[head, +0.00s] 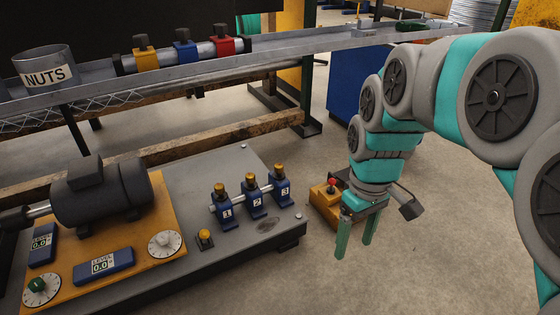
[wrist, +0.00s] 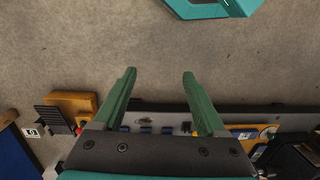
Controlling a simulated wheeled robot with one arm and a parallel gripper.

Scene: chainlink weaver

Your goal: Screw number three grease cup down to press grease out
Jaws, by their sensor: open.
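The number three grease cup (head: 279,169) is a brass-coloured cap on top of the blue block marked 3 (head: 284,190). It is the rightmost of three alike blocks on a shaft on the grey machine base. Block 2 (head: 256,203) and block 1 (head: 227,215) stand to its left. My gripper (head: 354,246) hangs with its green fingers pointing down, to the right of block 3 and beyond the base's right edge. The fingers are apart with nothing between them. In the wrist view my gripper (wrist: 159,73) is above bare floor; the small blue blocks near the palm are partly hidden.
A yellow box with a red button (head: 326,197) stands just behind my gripper. A small yellow-topped fitting (head: 205,238) is in front of block 1. A motor (head: 100,193) and dials sit at left. A grey rail (head: 290,45) crosses behind. Floor at front right is clear.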

